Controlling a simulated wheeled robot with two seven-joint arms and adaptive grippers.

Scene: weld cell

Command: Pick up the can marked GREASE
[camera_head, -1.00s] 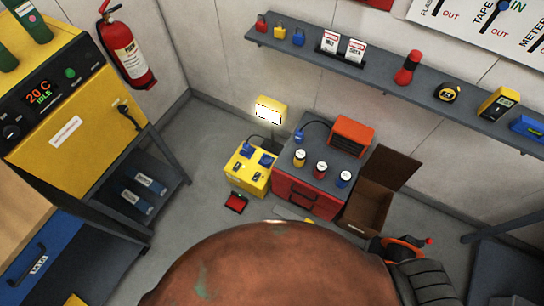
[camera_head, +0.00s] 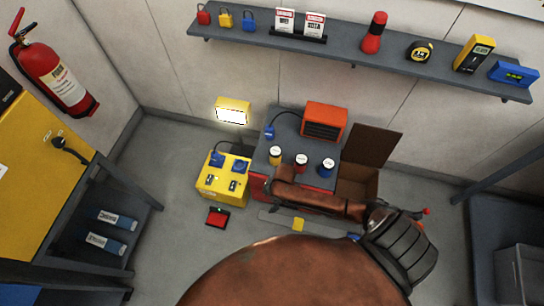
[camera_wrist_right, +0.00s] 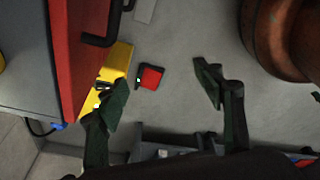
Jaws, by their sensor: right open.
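Three small cans stand in a row on the grey top of a red cabinet in the head view: a yellow can (camera_head: 275,155), a red can (camera_head: 301,161) and a blue can (camera_head: 327,168). Their markings are too small to read, so I cannot tell which says GREASE. My right arm reaches across the cabinet's front, its end just below the cans. In the right wrist view my right gripper (camera_wrist_right: 160,94) has its fingers spread wide with nothing between them but floor and a red item farther below. My left gripper is out of view.
An orange heater-like box (camera_head: 324,121) stands behind the cans. A yellow power box (camera_head: 223,179) and lit lamp (camera_head: 232,112) are left of the red cabinet (camera_wrist_right: 88,40). An open cardboard box (camera_head: 357,184) stands right. A small red item (camera_head: 217,217) lies on the floor.

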